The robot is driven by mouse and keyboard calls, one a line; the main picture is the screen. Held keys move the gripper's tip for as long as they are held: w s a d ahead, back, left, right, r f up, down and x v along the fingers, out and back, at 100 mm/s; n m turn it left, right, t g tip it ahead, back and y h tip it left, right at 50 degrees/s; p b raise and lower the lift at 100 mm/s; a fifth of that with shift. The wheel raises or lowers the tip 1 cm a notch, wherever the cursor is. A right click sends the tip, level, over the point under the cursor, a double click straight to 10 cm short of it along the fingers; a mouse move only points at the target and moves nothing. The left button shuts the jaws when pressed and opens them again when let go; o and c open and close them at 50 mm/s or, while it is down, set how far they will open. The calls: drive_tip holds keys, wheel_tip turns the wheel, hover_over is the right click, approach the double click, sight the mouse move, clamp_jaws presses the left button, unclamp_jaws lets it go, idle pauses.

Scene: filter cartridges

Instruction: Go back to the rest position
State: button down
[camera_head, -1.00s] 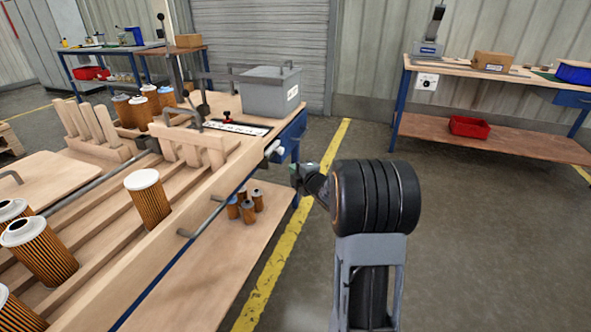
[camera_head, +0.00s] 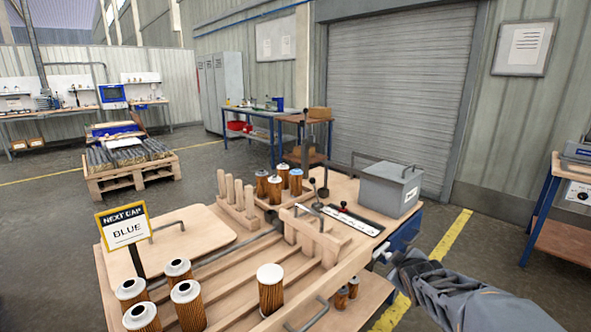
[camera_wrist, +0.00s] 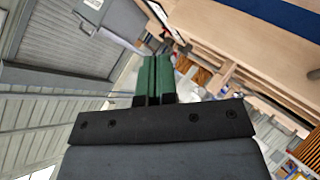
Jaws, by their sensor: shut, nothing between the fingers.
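My gripper (camera_head: 392,260) is at the right end of the wooden workbench in the head view, near its blue side and apart from the cartridges. Its green fingers (camera_wrist: 153,78) are together with nothing between them in the wrist view. A white-capped filter cartridge (camera_head: 270,290) stands upright in the wooden rack (camera_head: 232,262). Several cartridges with dark central holes (camera_head: 187,304) stand at the front left. Several capped cartridges (camera_head: 275,187), one with a blue cap (camera_head: 296,181), stand farther back.
A sign reading BLUE (camera_head: 125,227) stands at the left. A grey lidded box (camera_head: 391,190) sits at the bench's back right corner. Cartridges (camera_head: 341,298) stand on the lower shelf. A second bench (camera_head: 560,225) is at the far right. Open floor lies between the benches.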

drive_tip(key=s+a+r+m+g+y+p, duration=0.1)
drive_tip(key=s+a+r+m+g+p, duration=0.2)
drive_tip(key=s, duration=0.7)
drive_tip(key=s+a+r+m+g+y+p, duration=0.1)
drive_tip(key=s+a+r+m+g+p, duration=0.3)
drive_tip(key=s+a+r+p, duration=0.4)
wheel_tip(320, 180, up, 2)
drive_tip(key=s+p, duration=0.2)
drive_tip(key=shift+r+m+g+y+p, duration=0.2)
drive_tip(key=shift+m+g+y+p, duration=0.1)
drive_tip(key=shift+y+p, duration=0.1)
drive_tip(key=c, duration=1.8)
unclamp_jaws()
drive_tip(key=shift+c, duration=0.2)
